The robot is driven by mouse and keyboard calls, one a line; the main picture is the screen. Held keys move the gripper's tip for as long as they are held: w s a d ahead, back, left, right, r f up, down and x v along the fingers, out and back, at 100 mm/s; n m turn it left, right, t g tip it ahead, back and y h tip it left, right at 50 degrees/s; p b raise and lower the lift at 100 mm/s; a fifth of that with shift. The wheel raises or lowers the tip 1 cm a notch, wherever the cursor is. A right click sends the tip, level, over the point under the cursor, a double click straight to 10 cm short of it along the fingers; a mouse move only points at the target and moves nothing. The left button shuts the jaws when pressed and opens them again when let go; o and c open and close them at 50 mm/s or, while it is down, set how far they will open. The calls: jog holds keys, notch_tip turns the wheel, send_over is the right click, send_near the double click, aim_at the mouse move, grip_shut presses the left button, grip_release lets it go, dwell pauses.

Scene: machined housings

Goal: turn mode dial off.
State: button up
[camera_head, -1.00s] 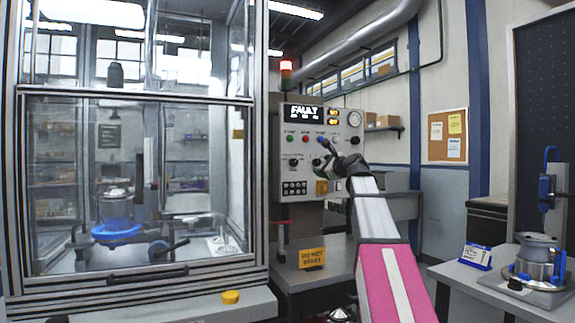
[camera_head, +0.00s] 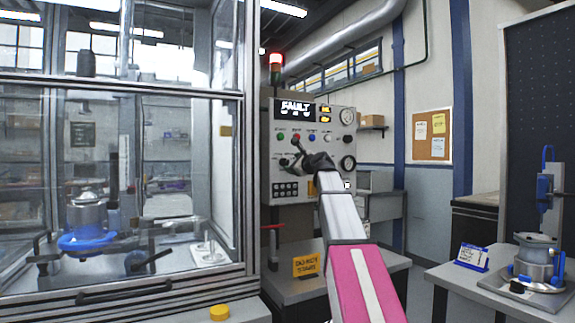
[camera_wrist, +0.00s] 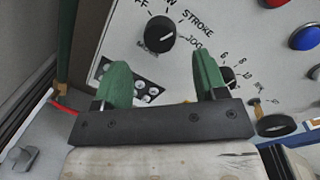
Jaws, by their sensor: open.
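The mode dial (camera_wrist: 160,32) is a round black knob on the pale control panel (camera_wrist: 265,40). In the wrist view it has "MODE" beside it and position words around it, including "STROKE" and a partly cut-off "FF" at upper left. A light mark on the knob appears to point to the upper right, toward "STROKE". My gripper (camera_wrist: 163,72) has two green fingers, apart with nothing between them. The dial lies just beyond the fingertips, apart from them in the picture. In the head view my gripper (camera_head: 293,150) is at the panel's left part, in front of the dial area.
A lit red stack light (camera_head: 276,60) stands above. A glazed enclosure (camera_head: 240,150) stands close to the left. A yellow sign (camera_head: 307,264) is on the bench below.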

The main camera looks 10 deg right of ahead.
aim_at(286, 163)
jog(key=x, duration=0.4)
jog(key=shift+w+a, duration=0.15)
jog(key=shift+w, duration=0.25)
jog(key=c, duration=0.9)
jog(key=shift+c, duration=0.2)
